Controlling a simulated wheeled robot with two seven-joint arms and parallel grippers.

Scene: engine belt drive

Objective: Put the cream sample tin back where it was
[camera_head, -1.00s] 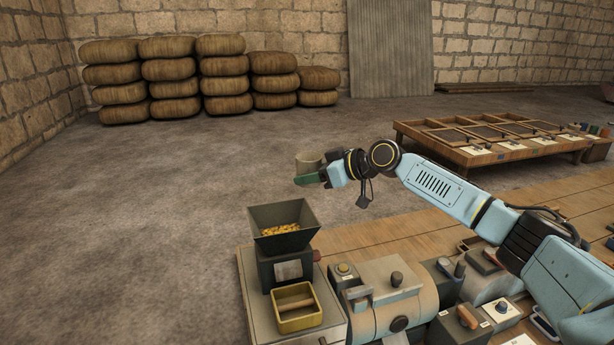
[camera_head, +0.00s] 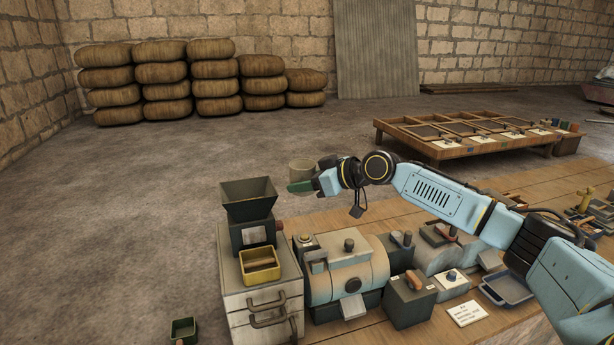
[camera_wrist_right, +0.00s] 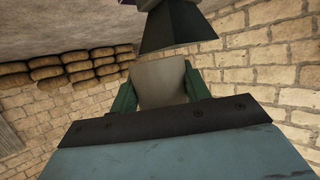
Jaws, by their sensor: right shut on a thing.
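The cream sample tin (camera_head: 302,170) is in my right gripper (camera_head: 301,186), held in the air above and to the right of the dark hopper (camera_head: 249,200). In the right wrist view the pale tin (camera_wrist_right: 158,82) sits between the two green fingers, which press on its sides. The tin looks roughly upright in the head view; I cannot see inside it. The dark hopper (camera_wrist_right: 176,28) also shows at the top of the wrist view.
Below the hopper are a yellow tray (camera_head: 261,279) and a drawer cabinet (camera_head: 262,322). A cylindrical machine (camera_head: 350,266), a box with an orange handle (camera_head: 409,299) and a white card (camera_head: 466,313) stand along the wooden bench (camera_head: 375,218). A low sorting table (camera_head: 450,153) is behind.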

